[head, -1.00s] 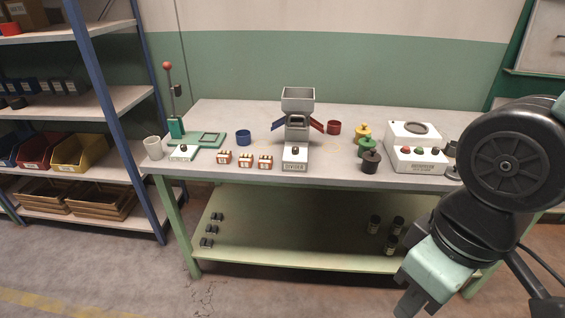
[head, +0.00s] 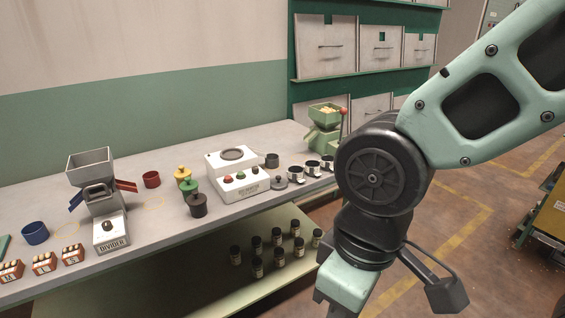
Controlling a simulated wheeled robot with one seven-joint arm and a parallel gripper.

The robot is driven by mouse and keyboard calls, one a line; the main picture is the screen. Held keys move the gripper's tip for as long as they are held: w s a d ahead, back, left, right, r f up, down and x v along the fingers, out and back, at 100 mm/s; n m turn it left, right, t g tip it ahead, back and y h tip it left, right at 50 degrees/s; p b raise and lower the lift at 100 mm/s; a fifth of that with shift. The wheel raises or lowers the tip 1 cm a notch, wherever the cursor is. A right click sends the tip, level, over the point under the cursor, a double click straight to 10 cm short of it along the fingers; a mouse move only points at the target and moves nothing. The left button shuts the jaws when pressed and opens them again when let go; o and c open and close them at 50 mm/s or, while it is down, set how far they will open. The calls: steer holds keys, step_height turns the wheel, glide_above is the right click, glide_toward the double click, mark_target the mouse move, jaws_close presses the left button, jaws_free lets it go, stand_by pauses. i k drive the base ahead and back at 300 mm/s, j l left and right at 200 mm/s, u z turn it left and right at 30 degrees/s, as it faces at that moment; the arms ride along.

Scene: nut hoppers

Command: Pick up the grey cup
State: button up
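A small dark grey cup (head: 272,160) stands upright on the bench, just right of the white machine with the coloured buttons in the head view. A low dark grey lid-like piece with a knob (head: 280,183) lies in front of it. My arm fills the right side of the view, its lower links right of and in front of the bench. My gripper's fingers do not show; the arm runs out at the bottom edge. I see nothing held.
The bench (head: 150,228) also bears a blue cup (head: 35,233), a red cup (head: 151,180), a divider hopper (head: 99,195), coloured knobbed weights (head: 191,190), the white button machine (head: 236,178), several metal-rimmed cups (head: 312,168) and a green hopper (head: 323,127). Jars (head: 277,255) stand below.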

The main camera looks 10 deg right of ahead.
mark_target(272, 161)
steer(key=i, duration=1.65)
